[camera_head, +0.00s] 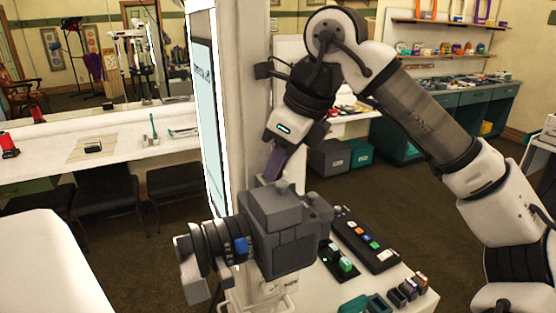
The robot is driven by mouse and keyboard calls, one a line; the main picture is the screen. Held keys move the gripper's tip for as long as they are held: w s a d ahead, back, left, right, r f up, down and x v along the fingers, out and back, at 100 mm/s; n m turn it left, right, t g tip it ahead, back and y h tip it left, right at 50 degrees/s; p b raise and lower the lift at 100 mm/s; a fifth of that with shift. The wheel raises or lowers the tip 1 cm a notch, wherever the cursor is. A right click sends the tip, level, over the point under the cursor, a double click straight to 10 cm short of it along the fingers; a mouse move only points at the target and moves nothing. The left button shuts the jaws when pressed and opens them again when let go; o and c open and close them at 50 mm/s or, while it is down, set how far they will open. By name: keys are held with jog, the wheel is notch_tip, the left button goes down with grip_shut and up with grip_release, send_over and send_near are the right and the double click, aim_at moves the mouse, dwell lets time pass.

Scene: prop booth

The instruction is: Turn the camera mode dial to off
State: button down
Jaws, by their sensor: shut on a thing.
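The large dark grey camera (285,235) sits on a white stand with its lens pointing left. A small grey knob stands on the right of the camera's top. The dial's setting cannot be read.
A black panel with coloured buttons (365,238) and a small green-topped item (345,265) lie right of the camera. Small coloured blocks (408,290) stand at the front right. A tall lit panel (208,110) and white post rise close behind the camera.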

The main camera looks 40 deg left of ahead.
jog(key=shift+w+n+g+h, duration=0.15)
jog(key=shift+n+g, duration=0.25)
jog(key=shift+n, duration=0.75)
jog(key=shift+w+n+g+h, duration=0.1)
jog(key=shift+n+g+h, duration=0.25)
jog(key=shift+n, duration=0.8)
jog(key=shift+a, duration=0.1)
jog(key=c, duration=1.2)
grip_release()
jog(key=shift+c, duration=0.2)
jog(key=shift+s+f, duration=0.1)
